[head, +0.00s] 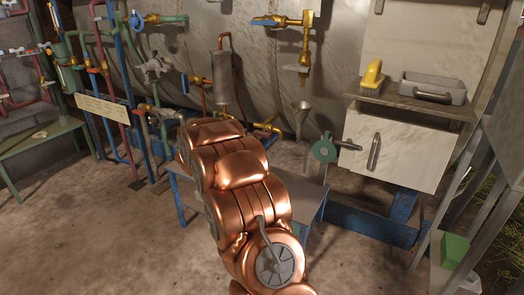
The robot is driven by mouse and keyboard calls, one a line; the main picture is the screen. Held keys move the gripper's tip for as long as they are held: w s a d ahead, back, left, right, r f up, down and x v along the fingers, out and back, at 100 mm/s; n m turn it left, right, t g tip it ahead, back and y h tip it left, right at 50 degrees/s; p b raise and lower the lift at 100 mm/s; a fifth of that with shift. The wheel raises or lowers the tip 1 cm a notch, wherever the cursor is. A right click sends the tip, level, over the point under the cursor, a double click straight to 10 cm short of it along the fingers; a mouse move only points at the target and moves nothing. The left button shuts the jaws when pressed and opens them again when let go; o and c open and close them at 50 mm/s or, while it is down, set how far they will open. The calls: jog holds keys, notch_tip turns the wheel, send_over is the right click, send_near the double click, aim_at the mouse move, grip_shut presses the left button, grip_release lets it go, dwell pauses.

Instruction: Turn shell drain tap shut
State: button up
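Several taps show in the head view, and I cannot tell which one is the shell drain tap. A brass tap with a yellow handle (267,126) sits low on the tank front, just behind my copper-coloured arm. A low valve (165,114) stands left of the arm on the pipework. A brass tap with a blue handle (268,22) is high on the tank. My arm fills the lower middle and hides part of the low pipework. My gripper does not show; the arm's far end is hidden behind its own links.
A low grey bench (303,196) with a green round fitting (324,150) stands behind my arm. A white cabinet (400,150) on the right carries a yellow brush (372,74) and grey tray (436,86). A green table (40,141) stands left. Bare floor lies at front left.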

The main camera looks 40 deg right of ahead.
aim_at(261, 135)
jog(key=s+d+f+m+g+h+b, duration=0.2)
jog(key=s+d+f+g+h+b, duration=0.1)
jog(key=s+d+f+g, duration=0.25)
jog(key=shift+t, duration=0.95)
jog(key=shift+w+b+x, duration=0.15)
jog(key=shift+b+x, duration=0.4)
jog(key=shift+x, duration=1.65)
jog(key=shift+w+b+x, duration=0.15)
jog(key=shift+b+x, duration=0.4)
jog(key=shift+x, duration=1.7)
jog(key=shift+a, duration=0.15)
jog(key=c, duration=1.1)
